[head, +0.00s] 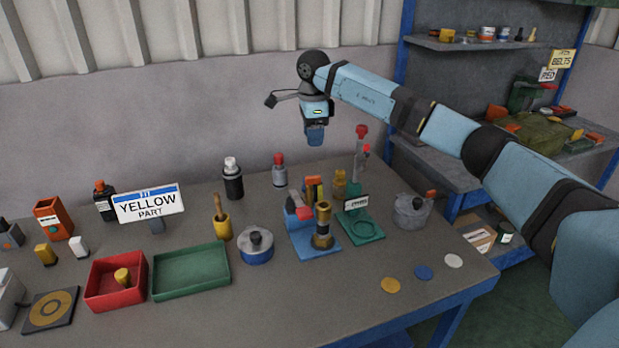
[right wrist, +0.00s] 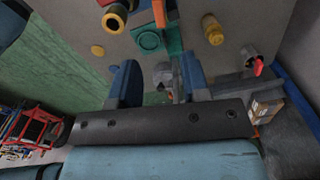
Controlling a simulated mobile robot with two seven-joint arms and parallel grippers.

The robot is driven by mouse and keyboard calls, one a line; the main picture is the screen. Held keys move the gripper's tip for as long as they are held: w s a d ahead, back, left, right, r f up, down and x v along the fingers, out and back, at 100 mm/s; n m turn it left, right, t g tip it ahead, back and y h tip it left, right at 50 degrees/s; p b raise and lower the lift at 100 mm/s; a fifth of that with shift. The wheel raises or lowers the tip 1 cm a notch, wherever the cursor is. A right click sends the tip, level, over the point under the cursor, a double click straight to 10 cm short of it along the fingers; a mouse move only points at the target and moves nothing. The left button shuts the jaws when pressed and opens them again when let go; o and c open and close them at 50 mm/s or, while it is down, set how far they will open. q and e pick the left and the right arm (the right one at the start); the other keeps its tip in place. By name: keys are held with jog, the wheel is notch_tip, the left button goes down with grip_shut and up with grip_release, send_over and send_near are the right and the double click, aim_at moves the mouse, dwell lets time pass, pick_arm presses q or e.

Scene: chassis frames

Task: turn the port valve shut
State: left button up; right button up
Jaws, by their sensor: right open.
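I cannot tell for sure which fixture is the port valve. A blue-based fixture (head: 318,247) carries an upright brass piece (head: 322,225) and a red part. Beside it stands a green fixture (head: 362,229) with a ring on its base and a small label too small to read; its base also shows in the right wrist view (right wrist: 150,40). My right gripper (head: 315,140) hangs high above the table's back, pointing down, apart from both fixtures. In the right wrist view its two fingers (right wrist: 160,80) are spread, with nothing held. My left gripper is out of view.
A grey lidded pot (head: 411,211) and a tall red-topped piece (head: 360,150) stand at the right. A blue lidded pot (head: 257,246), green tray (head: 191,271) and red tray (head: 98,286) lie left. Flat discs (head: 423,272) lie near the front right edge. A shelf stands behind.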

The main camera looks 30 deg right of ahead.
aim_at(313, 176)
notch_tip(313, 176, down, 12)
jog(key=shift+f+p, duration=0.25)
jog(key=shift+p, duration=0.15)
grip_shut()
